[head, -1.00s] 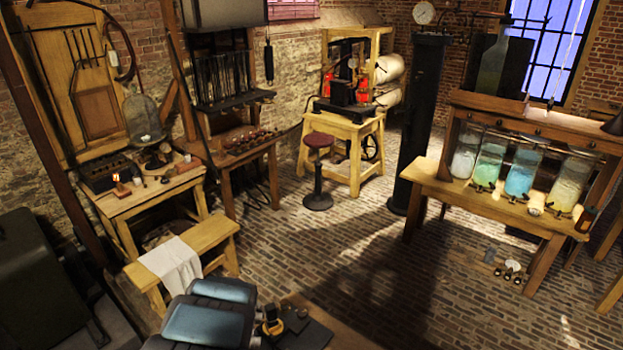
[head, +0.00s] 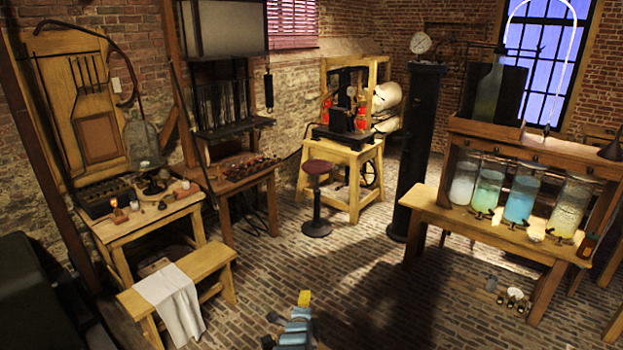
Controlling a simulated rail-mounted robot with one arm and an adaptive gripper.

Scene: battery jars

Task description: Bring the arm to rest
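The end of my arm, with blue caps and grey joints, shows small at the bottom centre of the head view. My gripper (head: 304,298) seems to be the yellow-tipped end of it, over the brick floor (head: 370,300). Its fingers are too small to make out, so I cannot tell whether it is open or shut. No object shows in it. It is apart from the benches and the jars.
A wooden bench (head: 135,300) with a white cloth (head: 172,300) stands left of my arm. A stool (head: 317,200) stands beyond. On the right, a table (head: 430,197) carries glass jars, including a blue one (head: 520,200). Small items (head: 514,295) lie on the floor. The middle floor is clear.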

